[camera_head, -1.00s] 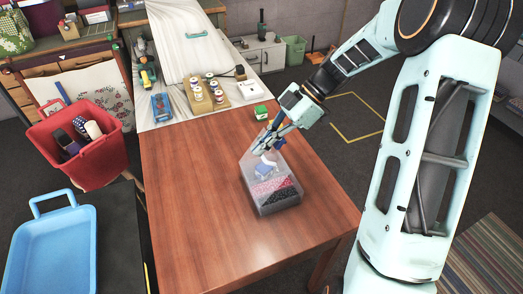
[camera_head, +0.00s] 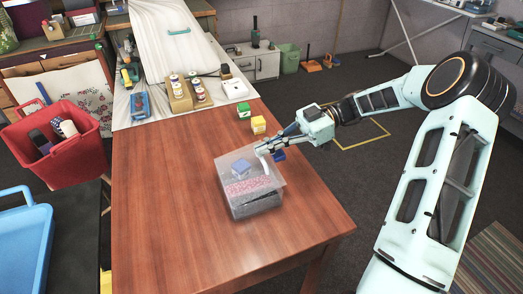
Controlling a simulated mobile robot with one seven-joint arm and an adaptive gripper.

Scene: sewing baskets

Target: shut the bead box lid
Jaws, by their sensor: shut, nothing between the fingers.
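The bead box (camera_head: 254,208) is a clear box on the wooden table, with pink and dark beads inside. Its translucent lid (camera_head: 232,160) now lies over the contents, and the beads look hazy through it. I cannot tell whether the lid is fully down or slightly raised. A small blue block (camera_head: 241,169) shows through the clear plastic. My gripper (camera_head: 264,149) is shut and empty at the far right corner of the box, close to the lid's edge. I cannot tell whether it touches the lid.
A yellow block (camera_head: 258,125) and a green block (camera_head: 244,110) stand behind the box. A wooden rack of spools (camera_head: 190,95) is farther back. A red basket (camera_head: 52,160) and a blue tray (camera_head: 22,250) are at left. The table's (camera_head: 155,200) left and front are bare.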

